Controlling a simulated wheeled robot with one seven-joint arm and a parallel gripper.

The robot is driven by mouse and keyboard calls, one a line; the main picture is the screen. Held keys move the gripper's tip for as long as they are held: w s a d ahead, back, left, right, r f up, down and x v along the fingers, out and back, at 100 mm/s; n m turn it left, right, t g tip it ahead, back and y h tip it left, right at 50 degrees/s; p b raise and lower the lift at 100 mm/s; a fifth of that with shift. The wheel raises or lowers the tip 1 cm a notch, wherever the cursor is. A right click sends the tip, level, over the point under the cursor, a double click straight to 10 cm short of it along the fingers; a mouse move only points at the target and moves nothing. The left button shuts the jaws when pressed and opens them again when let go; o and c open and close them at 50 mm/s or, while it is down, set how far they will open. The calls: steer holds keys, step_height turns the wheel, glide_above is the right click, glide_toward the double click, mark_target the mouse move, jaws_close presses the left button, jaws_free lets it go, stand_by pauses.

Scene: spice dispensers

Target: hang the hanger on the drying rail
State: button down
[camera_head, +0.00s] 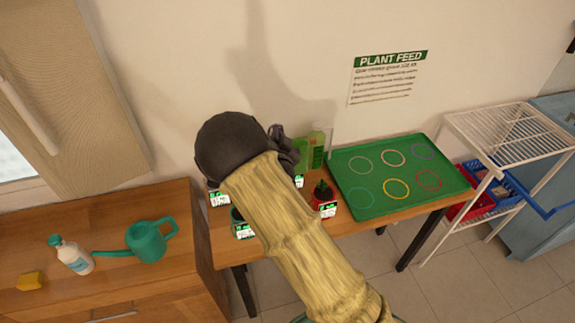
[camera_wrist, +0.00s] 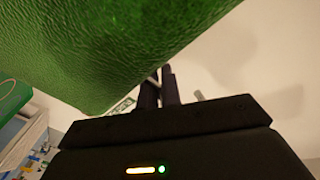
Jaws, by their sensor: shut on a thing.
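In the head view, my gripper (camera_head: 290,145) is mostly hidden behind the dark wrist of my arm, close to the wall at the back of the narrow table. A light green container (camera_head: 314,150) shows just right of it. In the wrist view, my gripper's fingers (camera_wrist: 160,88) are close together at the edge of a large, textured green thing (camera_wrist: 110,45), which fills the upper left. They appear shut on it, but the exact contact is unclear. I cannot make out a hanger or a drying rail in either view.
A green tray (camera_head: 345,157) with coloured rings lies right of my arm. A white wire rack (camera_head: 510,130) stands at right. A teal watering can (camera_head: 150,240) and white bottle (camera_head: 72,256) stand on the left cabinet.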

step_height(320, 180, down, 13)
steer(key=p, duration=0.2)
steer(key=shift+d+r, duration=0.15)
steer(key=shift+d, duration=0.1)
stand_by(0.5)
steer(key=shift+w, duration=0.1)
steer(key=c, duration=1.6)
jaws_free()
